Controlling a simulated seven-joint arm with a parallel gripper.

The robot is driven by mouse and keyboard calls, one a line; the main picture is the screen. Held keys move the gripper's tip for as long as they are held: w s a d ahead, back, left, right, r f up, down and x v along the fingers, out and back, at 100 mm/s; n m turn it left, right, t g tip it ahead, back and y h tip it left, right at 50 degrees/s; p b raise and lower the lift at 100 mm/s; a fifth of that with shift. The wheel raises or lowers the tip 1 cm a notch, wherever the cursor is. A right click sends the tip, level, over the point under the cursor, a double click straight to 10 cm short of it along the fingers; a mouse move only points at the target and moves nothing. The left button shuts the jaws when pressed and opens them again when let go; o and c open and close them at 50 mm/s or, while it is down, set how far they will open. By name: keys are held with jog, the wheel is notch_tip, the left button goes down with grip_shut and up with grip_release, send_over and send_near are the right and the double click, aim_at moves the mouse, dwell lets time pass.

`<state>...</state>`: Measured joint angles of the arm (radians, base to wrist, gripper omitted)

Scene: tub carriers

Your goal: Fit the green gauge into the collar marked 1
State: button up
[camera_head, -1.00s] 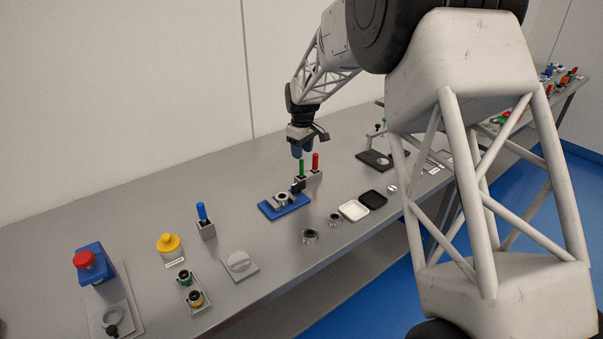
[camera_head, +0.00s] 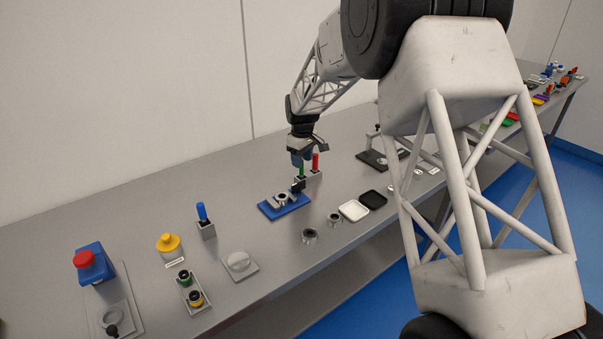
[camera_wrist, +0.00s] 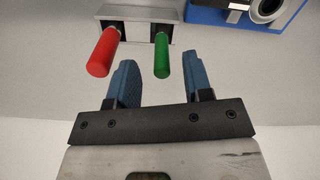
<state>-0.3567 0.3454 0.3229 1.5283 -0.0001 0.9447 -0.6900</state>
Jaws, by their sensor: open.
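The green gauge (camera_head: 302,170) stands upright in a grey holder (camera_head: 312,179), beside a red gauge (camera_head: 316,162). My gripper (camera_head: 301,160) is open and pointing down just above and around the top of the green gauge in the head view. In the wrist view, the green gauge (camera_wrist: 162,56) lies ahead of the gap between my blue fingers (camera_wrist: 158,82), and the red gauge (camera_wrist: 103,52) is to the left, outside them. Two metal collars, one (camera_head: 310,236) and another (camera_head: 334,219), stand on the bench. I cannot read which is marked 1.
A blue fixture (camera_head: 268,211) with a ring sits left of the holder; it also shows in the wrist view (camera_wrist: 213,14). White (camera_head: 353,210) and black (camera_head: 373,199) trays lie to the right.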

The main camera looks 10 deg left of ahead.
aim_at(302, 172)
jog(key=shift+f, duration=2.2)
grip_shut()
